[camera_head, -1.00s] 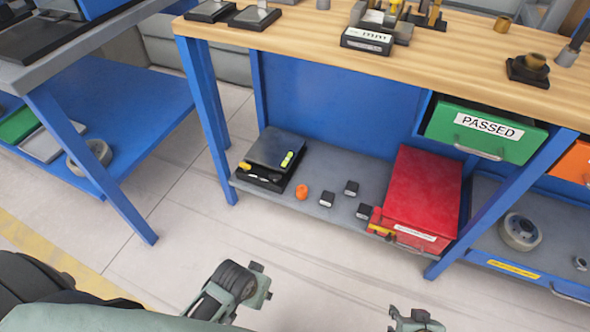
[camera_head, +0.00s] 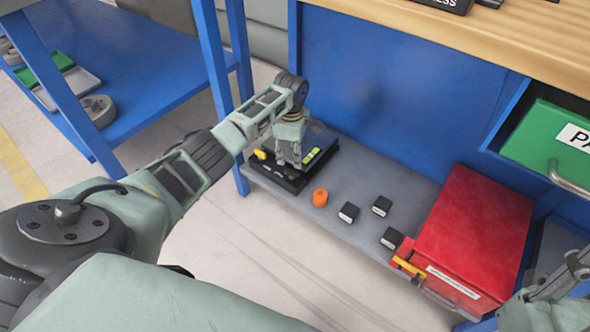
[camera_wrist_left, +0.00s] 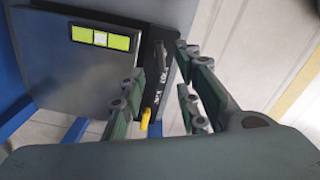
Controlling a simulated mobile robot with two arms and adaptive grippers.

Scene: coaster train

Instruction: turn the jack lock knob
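A black jack unit (camera_head: 290,182) with a grey top plate sits on the lower shelf; the plate also shows in the left wrist view (camera_wrist_left: 75,65). Its black edge strip with white lettering (camera_wrist_left: 154,85) carries a dark upright handle-like part (camera_wrist_left: 160,55) and a yellow knob or lever (camera_wrist_left: 145,118). The yellow part also shows in the head view (camera_head: 260,154). I cannot tell which one is the lock knob. My left gripper (camera_head: 290,163) points down over the unit, its fingers (camera_wrist_left: 160,95) apart on either side of the strip. Contact is unclear. My right gripper (camera_head: 562,280) is partly visible at lower right.
An orange cylinder (camera_head: 320,198) and several small black blocks (camera_head: 348,212) lie right of the unit. A red box (camera_head: 475,235) stands farther right. A blue table leg (camera_head: 222,75) rises left of the unit; the workbench top (camera_head: 480,35) overhangs it.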

